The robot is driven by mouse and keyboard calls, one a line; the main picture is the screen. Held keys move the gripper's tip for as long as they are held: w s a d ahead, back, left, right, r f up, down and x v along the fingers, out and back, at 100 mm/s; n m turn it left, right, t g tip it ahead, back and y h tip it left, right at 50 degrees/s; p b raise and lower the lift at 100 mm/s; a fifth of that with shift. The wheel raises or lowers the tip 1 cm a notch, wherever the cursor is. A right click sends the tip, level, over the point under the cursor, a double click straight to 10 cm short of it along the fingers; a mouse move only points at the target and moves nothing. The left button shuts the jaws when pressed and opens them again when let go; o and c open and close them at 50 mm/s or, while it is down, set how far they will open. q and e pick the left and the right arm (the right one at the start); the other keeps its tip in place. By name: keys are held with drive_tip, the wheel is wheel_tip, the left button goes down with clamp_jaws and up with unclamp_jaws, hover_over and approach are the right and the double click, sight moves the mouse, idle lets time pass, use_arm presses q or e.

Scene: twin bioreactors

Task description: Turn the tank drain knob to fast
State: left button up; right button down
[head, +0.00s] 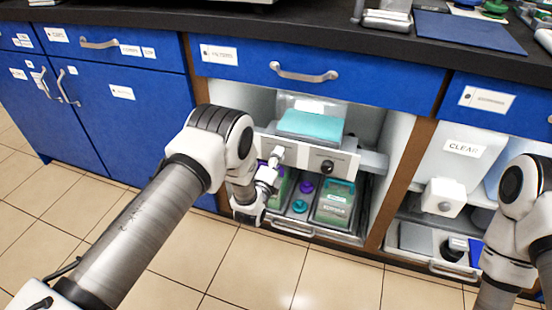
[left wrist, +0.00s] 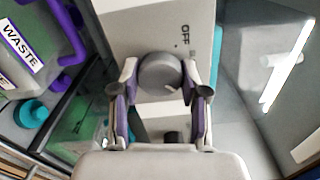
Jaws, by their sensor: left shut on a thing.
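In the left wrist view a round grey knob (left wrist: 160,72) sits on a pale panel (left wrist: 130,22) marked OFF. Other markings beside it are cut off or unreadable. My left gripper (left wrist: 160,92) is shut on this knob, with one finger on each side. In the head view my left gripper (head: 275,160) is at the left part of the white panel (head: 345,162) in the open cabinet bay, and it hides the knob there. A dark knob (head: 327,167) shows farther right on the same panel. My right arm is at the right edge, with its gripper out of view.
A teal-topped tank (head: 311,123) sits above the panel. Below is a tray (head: 350,238) with a green container (head: 335,205) and purple and teal caps. A blue drawer (head: 340,77) and dark countertop overhang the bay.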

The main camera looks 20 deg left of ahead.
idle(0.4)
use_arm(q)
drive_tip(key=o, duration=1.1)
drive_tip(key=shift+o, duration=0.2)
drive_tip(key=s, duration=1.2)
drive_tip(key=shift+a, duration=0.2)
drive_tip(key=shift+a, duration=0.1)
